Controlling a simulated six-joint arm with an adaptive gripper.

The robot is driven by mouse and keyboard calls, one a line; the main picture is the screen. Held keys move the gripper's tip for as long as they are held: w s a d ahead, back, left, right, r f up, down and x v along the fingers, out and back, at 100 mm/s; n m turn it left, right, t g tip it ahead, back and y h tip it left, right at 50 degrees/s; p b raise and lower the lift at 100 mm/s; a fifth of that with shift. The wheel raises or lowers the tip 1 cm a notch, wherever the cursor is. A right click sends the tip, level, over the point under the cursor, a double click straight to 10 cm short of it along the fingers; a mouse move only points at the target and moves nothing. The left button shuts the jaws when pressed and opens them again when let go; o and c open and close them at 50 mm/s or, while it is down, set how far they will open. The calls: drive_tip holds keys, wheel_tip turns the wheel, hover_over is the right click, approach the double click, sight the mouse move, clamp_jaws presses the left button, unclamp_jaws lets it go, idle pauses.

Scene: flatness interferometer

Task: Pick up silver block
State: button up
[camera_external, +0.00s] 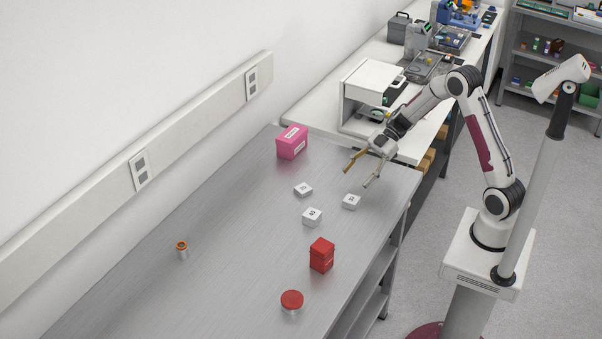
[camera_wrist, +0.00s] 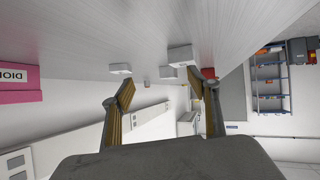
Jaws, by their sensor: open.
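Three small whitish-silver blocks with dark marks on top lie on the grey metal table (camera_external: 225,230). One block (camera_external: 303,190) is farther back, one block (camera_external: 312,217) is nearer the middle, and one block (camera_external: 351,202) is nearest the right edge. The wrist view also shows the three blocks, one alone (camera_wrist: 120,68), one small (camera_wrist: 167,72) and one larger (camera_wrist: 181,56). I cannot tell which one is meant. My gripper (camera_external: 356,178) is open and empty, apart from the blocks, and appears above the table. Its two fingers also show in the wrist view (camera_wrist: 160,80).
A pink box (camera_external: 292,142) stands at the table's back. A red box (camera_external: 321,255) and a red-lidded jar (camera_external: 291,301) stand toward the front. A small orange-topped cylinder (camera_external: 183,250) stands at left. A white instrument (camera_external: 372,95) occupies the bench behind.

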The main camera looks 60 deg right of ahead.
sight(354, 197)
drive_tip(key=shift+s+a+f+n+g+y, duration=0.15)
drive_tip(key=shift+s+f+g, duration=0.15)
drive_tip(key=shift+s, duration=0.25)
drive_tip(key=shift+s+d+f+n+g+y, duration=0.1)
drive_tip(key=shift+s+f+g+y, duration=0.1)
drive_tip(key=shift+s+f+g, duration=0.25)
drive_tip(key=shift+s+a+f+n+g+y, duration=0.1)
drive_tip(key=shift+s+f+g+y, duration=0.1)
drive_tip(key=shift+s, duration=0.4)
drive_tip(key=shift+x, duration=1.25)
drive_tip(key=shift+w+a+f, duration=0.15)
drive_tip(key=shift+a, duration=0.7)
drive_tip(key=shift+x, duration=1.8)
drive_tip(key=shift+a, duration=0.1)
drive_tip(key=shift+r, duration=0.2)
